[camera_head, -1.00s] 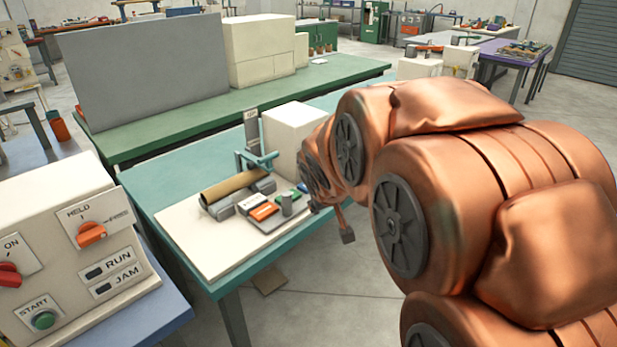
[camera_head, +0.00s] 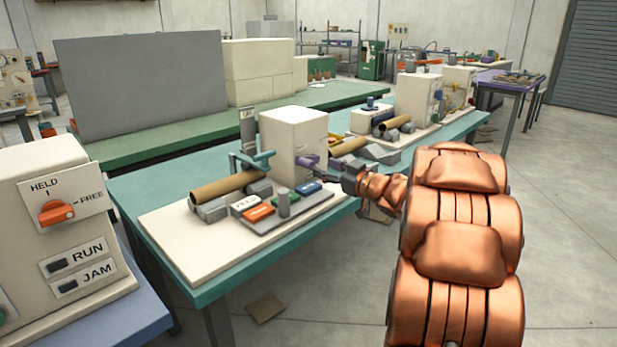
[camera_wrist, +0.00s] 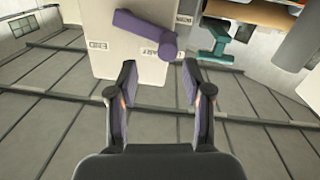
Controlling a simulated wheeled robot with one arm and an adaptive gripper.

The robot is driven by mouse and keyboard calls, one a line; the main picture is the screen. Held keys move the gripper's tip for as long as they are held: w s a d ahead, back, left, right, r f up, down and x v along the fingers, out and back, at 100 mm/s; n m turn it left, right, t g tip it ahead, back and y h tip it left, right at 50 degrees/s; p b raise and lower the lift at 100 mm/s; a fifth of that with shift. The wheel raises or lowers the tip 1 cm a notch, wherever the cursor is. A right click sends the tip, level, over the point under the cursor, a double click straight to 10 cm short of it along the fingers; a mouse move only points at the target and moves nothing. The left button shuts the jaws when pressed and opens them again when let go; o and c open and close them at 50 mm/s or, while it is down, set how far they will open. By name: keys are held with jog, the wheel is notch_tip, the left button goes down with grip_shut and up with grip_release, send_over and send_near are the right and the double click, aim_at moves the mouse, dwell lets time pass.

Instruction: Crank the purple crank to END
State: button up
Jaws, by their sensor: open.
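The purple crank (camera_head: 307,161) sits on the side face of the white winder box (camera_head: 292,132), on the teal table. In the wrist view the purple crank (camera_wrist: 146,28) has an arm and a thicker handle end, and lies just ahead of my fingertips. Small rotated labels surround it on the white face; one at the left seems to read END (camera_wrist: 97,45), the one beside the handle is partly covered. My gripper (camera_wrist: 159,78) is open and empty, its fingers apart from the crank. In the head view my gripper (camera_head: 345,173) points left at the crank, close to it.
A brown roll (camera_head: 227,187) on grey supports and a teal bracket (camera_head: 252,160) stand left of the box. A tray with coloured labelled blocks (camera_head: 259,211) lies in front. More winders (camera_head: 420,95) stand behind. A HELD/FREE switch panel (camera_head: 58,210) is at the left. Floor right is clear.

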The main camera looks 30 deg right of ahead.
aim_at(308, 165)
jog(key=shift+n+y, duration=0.3)
jog(key=shift+y, duration=0.3)
jog(key=shift+a+f+b+x, duration=0.1)
jog(key=shift+f+b+x, duration=0.1)
jog(key=shift+x, duration=1)
jog(key=shift+a+f+b+x, duration=0.1)
jog(key=shift+b+x, duration=0.1)
jog(key=shift+x, duration=0.95)
jog(key=shift+f+b+x, duration=0.15)
jog(key=shift+b+x, duration=0.05)
jog(key=shift+x, duration=1)
jog(key=shift+c, duration=0.2)
grip_shut()
